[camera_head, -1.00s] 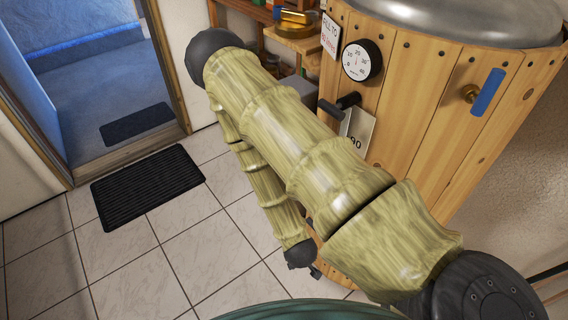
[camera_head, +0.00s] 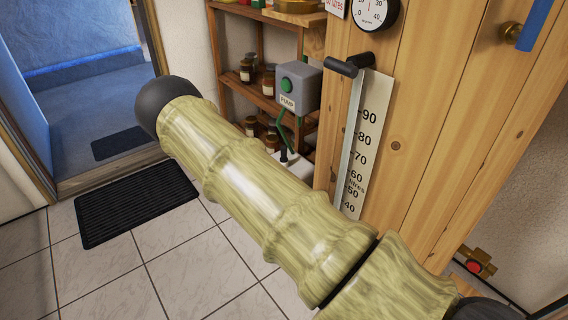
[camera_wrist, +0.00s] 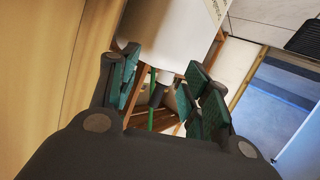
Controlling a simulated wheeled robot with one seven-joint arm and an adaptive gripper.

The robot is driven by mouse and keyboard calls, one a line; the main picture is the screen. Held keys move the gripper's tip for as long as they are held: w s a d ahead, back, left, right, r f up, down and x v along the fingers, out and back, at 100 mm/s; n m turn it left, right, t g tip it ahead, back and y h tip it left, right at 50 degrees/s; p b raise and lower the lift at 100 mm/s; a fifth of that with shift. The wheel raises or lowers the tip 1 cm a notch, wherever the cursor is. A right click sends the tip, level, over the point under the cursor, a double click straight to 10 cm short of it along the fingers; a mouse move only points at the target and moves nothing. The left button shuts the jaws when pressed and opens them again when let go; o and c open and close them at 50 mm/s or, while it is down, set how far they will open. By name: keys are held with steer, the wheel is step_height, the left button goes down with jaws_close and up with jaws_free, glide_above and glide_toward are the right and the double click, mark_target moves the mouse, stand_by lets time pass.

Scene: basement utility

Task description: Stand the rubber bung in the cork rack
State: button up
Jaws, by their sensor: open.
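My gripper (camera_wrist: 168,82) shows only in the wrist view. Its two green-padded fingers are spread apart, with a gap between them and nothing gripped. A small dark piece (camera_wrist: 158,94) shows in that gap, beyond the fingertips, beside a large white body (camera_wrist: 165,40). I cannot tell whether this dark piece is the rubber bung. In the head view a small black upright piece (camera_head: 287,155) stands by a white object (camera_head: 298,167) low beside the shelves. No cork rack can be made out in either view.
A wooden shelf unit (camera_head: 262,101) with several jars stands behind my arm. A grey pump box (camera_head: 297,87) with a green button is beside it. A black mat (camera_head: 135,200) lies on the open tiled floor.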

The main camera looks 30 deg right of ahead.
mark_target(283, 151)
steer(key=w+d+r+t, duration=0.1)
steer(key=w+r, duration=0.1)
steer(key=w, duration=0.1)
steer(key=w+d+r+m+h+b, duration=0.1)
steer(key=w+d+r, duration=0.1)
steer(key=w+r, duration=0.1)
steer(key=w+d+r+t, duration=0.1)
steer(key=w+r, duration=0.2)
steer(key=w, duration=0.1)
steer(key=shift+w+d+m+t+h, duration=0.2)
steer(key=shift+m+t+h, duration=0.1)
steer(key=shift+h, duration=0.1)
steer(key=shift+b+x, duration=1.1)
steer(key=shift+x, duration=1.7)
steer(key=shift+w+a+r, duration=0.15)
steer(key=shift+a, duration=0.05)
steer(key=c, duration=1)
